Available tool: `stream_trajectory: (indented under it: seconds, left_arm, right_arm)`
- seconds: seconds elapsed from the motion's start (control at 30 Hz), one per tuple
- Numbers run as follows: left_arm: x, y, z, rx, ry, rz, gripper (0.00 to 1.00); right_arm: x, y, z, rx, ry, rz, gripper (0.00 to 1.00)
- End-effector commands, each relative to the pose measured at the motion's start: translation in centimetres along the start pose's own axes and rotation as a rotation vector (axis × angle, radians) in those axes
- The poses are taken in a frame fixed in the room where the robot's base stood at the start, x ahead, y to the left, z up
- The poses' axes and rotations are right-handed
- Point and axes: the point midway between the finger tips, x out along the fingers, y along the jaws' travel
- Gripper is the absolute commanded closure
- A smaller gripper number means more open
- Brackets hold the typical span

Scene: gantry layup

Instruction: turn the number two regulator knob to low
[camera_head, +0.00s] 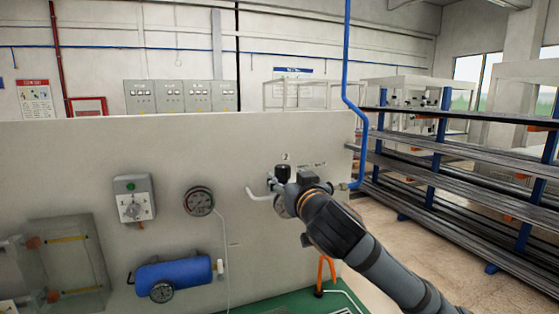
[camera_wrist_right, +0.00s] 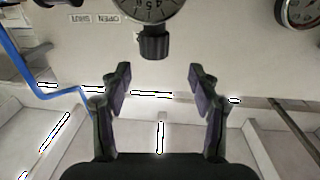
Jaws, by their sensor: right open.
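The regulator knob (camera_head: 283,172) is black and ribbed, on the grey panel beside my right gripper in the head view. In the right wrist view the knob (camera_wrist_right: 155,43) stands against a round gauge (camera_wrist_right: 148,10) cut off by the top edge. My right gripper (camera_wrist_right: 160,88) is open and empty, with one finger to each side. The knob lies beyond the fingertips, roughly between them, and no contact shows. In the head view the right gripper (camera_head: 292,186) hides part of the gauge. My left gripper is out of view.
The panel (camera_head: 260,140) also bears another gauge (camera_head: 199,201), a switch box (camera_head: 133,198) and a blue tank (camera_head: 173,272). A blue pipe (camera_head: 352,100) runs down at its right edge. Racks (camera_head: 440,140) stand right.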

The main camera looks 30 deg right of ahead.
Motion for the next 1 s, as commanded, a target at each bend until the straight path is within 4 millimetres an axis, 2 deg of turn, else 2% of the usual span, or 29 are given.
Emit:
stream_trajectory:
  seconds: [0.03,0.1,0.33,0.5,0.73,1.0]
  left_arm:
    - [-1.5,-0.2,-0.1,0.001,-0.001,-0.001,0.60]
    - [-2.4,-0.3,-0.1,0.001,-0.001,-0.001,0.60]
    - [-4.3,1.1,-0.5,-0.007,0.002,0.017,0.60]
    - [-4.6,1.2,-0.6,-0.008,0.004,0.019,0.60]
    - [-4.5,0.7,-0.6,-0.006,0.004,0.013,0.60]
    - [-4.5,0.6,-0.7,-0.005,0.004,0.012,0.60]
  right_arm:
    - [1.0,0.0,-0.7,0.009,-0.007,-0.001,0.38]
    - [2.4,0.0,-0.7,0.008,-0.007,0.000,0.38]
    - [6.5,0.1,-0.5,0.004,-0.003,0.002,0.38]
    - [7.6,0.1,-0.2,0.000,-0.001,0.001,0.38]
    - [7.7,0.1,-0.1,-0.001,0.000,0.002,0.38]
    - [7.7,0.1,-0.1,-0.001,0.000,0.002,0.74]
